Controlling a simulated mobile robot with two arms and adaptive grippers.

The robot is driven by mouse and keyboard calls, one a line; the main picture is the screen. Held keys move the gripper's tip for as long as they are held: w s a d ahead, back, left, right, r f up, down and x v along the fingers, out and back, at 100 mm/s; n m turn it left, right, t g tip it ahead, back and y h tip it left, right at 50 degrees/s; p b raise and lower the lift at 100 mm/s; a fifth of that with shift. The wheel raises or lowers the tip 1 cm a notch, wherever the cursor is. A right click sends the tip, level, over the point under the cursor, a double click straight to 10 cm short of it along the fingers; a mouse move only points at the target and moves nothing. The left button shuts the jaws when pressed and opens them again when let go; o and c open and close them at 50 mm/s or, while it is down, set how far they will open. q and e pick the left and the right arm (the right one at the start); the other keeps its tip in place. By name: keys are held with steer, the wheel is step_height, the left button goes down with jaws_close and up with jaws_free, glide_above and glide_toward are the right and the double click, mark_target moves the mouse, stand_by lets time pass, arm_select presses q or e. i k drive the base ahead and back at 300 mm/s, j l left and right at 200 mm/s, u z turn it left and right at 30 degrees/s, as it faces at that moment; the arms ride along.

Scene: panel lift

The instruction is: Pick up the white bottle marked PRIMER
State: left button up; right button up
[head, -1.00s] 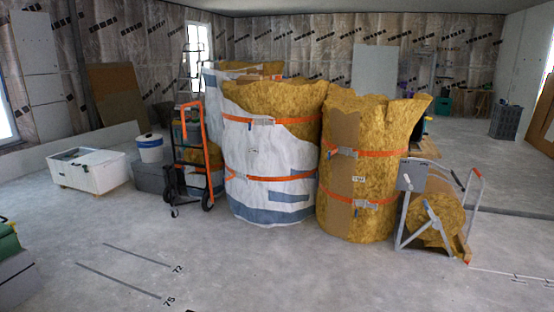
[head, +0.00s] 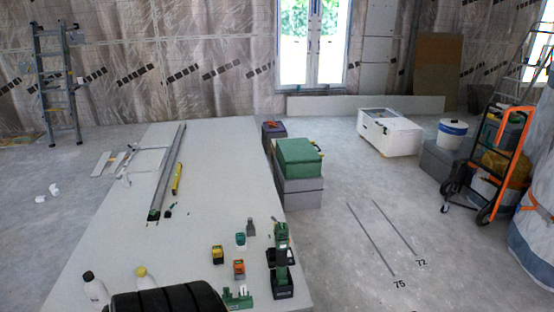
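Two bottles stand near the bottom left of the long pale table in the head view. One is a white bottle with a dark cap (head: 96,288). The other is a pale bottle with a yellow cap (head: 146,279), its lower part hidden behind a black ribbed shape (head: 170,299) at the bottom edge. I cannot read any label, so I cannot tell which is marked PRIMER. Neither of my grippers is in view.
A ladder (head: 57,85) stands back left.

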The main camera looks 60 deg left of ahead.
mark_target(95, 289)
steer(key=u, duration=3.45)
steer(key=i+l+z, duration=0.25)
steer(key=i, duration=0.35)
steer(key=i+z, duration=0.2)
steer(key=i, duration=0.4)
